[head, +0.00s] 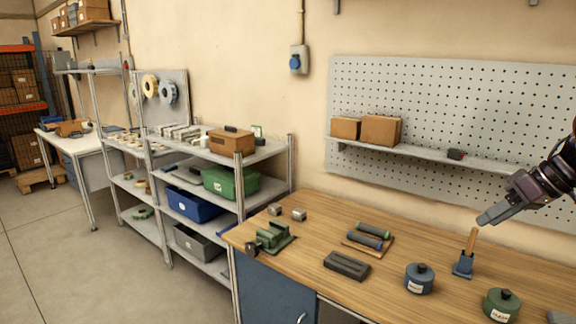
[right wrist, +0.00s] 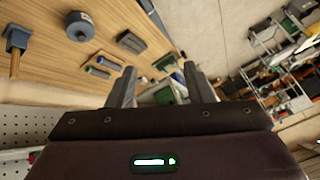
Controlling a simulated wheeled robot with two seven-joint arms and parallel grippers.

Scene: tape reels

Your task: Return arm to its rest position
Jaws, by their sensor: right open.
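My right gripper (head: 484,217) comes in from the right edge in the head view. It hangs in the air above the right part of the wooden workbench (head: 400,304), beside the upright wooden handle (head: 472,241) in its blue holder (head: 463,265). In the right wrist view the two fingers of my right gripper (right wrist: 159,70) stand apart with nothing held between them. The bench shows beyond them, with the blue canister (right wrist: 80,27) and the dark block (right wrist: 131,42) on it. My left gripper is in neither view.
The pegboard shelf (head: 440,156) with cardboard boxes (head: 381,131) is behind the bench. A green canister (head: 502,306), two rollers (head: 368,236) and a green vise (head: 270,238) stand on the bench. A metal rack (head: 262,153) is at left. Tape reels (head: 167,91) hang farther back.

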